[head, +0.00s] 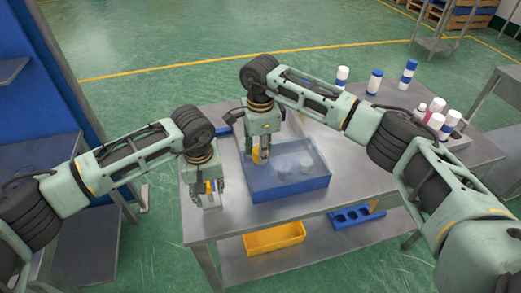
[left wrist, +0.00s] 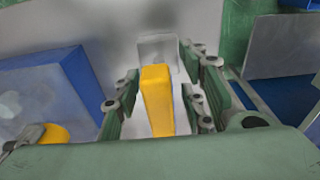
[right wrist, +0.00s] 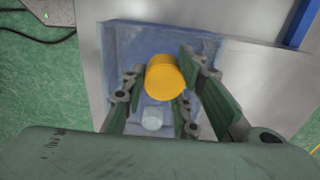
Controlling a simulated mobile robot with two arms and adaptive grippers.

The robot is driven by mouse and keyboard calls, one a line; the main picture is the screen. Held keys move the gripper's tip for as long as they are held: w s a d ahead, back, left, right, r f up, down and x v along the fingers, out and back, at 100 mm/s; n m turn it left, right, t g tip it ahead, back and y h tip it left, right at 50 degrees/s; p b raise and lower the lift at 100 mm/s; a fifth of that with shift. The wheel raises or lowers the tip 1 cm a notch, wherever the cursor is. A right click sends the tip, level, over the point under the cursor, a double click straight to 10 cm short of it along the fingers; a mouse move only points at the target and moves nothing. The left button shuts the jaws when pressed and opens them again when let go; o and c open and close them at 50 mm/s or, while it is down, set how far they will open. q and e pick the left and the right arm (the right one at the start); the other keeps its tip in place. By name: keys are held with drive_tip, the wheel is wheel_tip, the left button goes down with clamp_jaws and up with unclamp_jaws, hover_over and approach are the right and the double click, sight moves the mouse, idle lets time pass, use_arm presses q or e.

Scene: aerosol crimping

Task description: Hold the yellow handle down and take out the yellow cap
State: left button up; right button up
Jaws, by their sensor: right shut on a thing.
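The yellow handle (left wrist: 157,98) stands upright between the fingers of my left gripper (head: 207,195), near the table's left front corner. In the left wrist view the fingers are apart, with gaps on both sides of the handle. A pale block (left wrist: 158,50) shows beyond it. My right gripper (head: 261,158) is shut on the yellow cap (right wrist: 165,77), over the left part of the blue tray (head: 288,193). The cap also shows in the head view (head: 257,155), partly hidden by the fingers. Whether the cap touches anything below is unclear.
Pale round items (head: 305,163) are in the tray. White and blue bottles (head: 374,81) stand at the back right of the grey table (head: 352,180). A yellow bin (head: 273,238) and a blue holder (head: 357,215) sit on the lower shelf.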

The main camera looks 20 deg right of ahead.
use_arm(q)
drive_tip(key=shift+r, duration=0.1)
drive_tip(key=r, duration=0.4)
drive_tip(key=s+r, duration=0.1)
drive_tip(key=r, duration=0.6)
drive_tip(key=shift+s+r, duration=0.2)
drive_tip(key=shift+r, duration=0.2)
